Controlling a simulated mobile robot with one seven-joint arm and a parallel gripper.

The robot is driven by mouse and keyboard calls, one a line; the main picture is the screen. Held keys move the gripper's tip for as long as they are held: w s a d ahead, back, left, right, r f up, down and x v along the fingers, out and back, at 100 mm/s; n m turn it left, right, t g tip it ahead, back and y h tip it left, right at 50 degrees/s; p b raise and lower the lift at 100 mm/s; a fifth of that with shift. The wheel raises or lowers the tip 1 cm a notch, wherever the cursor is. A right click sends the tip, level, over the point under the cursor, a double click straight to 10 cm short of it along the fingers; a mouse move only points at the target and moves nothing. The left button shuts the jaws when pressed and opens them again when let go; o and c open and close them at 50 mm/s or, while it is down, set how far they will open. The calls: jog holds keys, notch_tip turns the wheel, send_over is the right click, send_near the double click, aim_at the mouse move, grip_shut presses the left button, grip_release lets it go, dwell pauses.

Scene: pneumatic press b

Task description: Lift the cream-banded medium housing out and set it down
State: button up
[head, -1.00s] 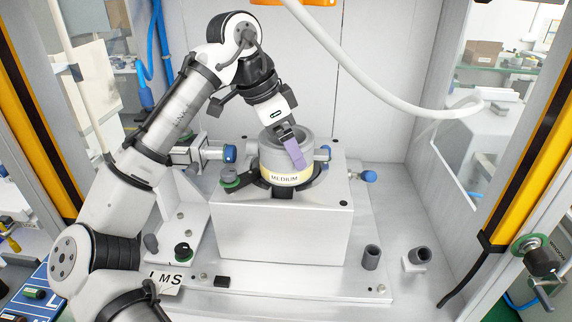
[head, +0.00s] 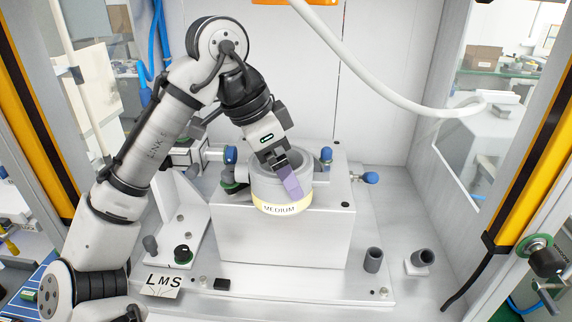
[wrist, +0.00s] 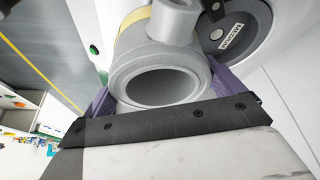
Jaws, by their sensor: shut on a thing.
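The medium housing (head: 266,192) is a grey round part with a cream band marked MEDIUM, in the middle of the head view. My gripper (head: 288,180) is shut on it, with a purple finger on its near right wall. The housing hangs over the front part of the metal press block (head: 285,240), out of its seat. In the wrist view the housing (wrist: 160,85) sits between my two purple fingers, its round opening towards the camera. The far finger is mostly hidden in the head view.
A round seat with a MEDIUM label (wrist: 232,35) shows behind the housing in the wrist view. Blue-tipped fittings (head: 370,178) stand around the block. Small grey cylinders (head: 373,259) stand at the right on the base plate. An LMS plate (head: 165,283) lies at the front left.

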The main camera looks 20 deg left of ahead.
aim_at(275, 177)
jog(key=shift+s+d, duration=0.2)
jog(key=shift+s, duration=0.5)
jog(key=shift+s+d, duration=0.25)
jog(key=shift+s, duration=0.5)
jog(key=shift+s+d, duration=0.2)
jog(key=shift+s, duration=0.5)
jog(key=shift+s, duration=0.1)
